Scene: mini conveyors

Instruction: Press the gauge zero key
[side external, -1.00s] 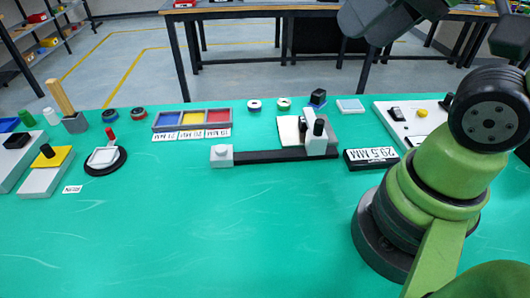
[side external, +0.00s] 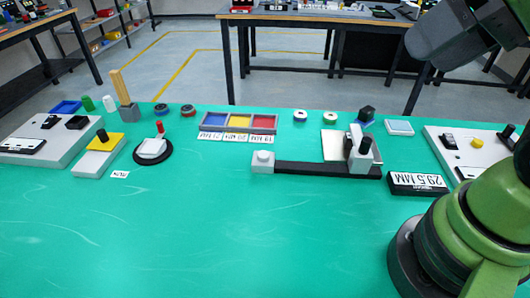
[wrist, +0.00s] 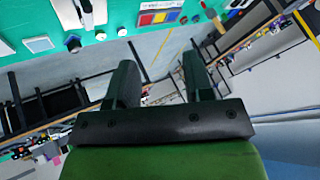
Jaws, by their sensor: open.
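The gauge has a black rail (side external: 315,169), a pale end block (side external: 263,162) with a round white knob on top at its left, and a grey slide with a black knob (side external: 365,147) at its right. A black readout (side external: 418,183) beside it shows 29.5 MM. I cannot tell which part is the zero key. Part of the gauge (wrist: 87,14) shows at the top left of the wrist view. My gripper (wrist: 160,66) is open and empty, high and apart from the gauge. Its fingers are not visible in the side view.
A three-colour tray (side external: 238,122) lies behind the gauge, with rings nearby. A panel (side external: 453,150) with a yellow button (side external: 478,143) stands right. A yellow-topped block (side external: 100,146), a round black dish (side external: 152,153) and a wooden post (side external: 121,88) stand left. The front green tabletop is clear.

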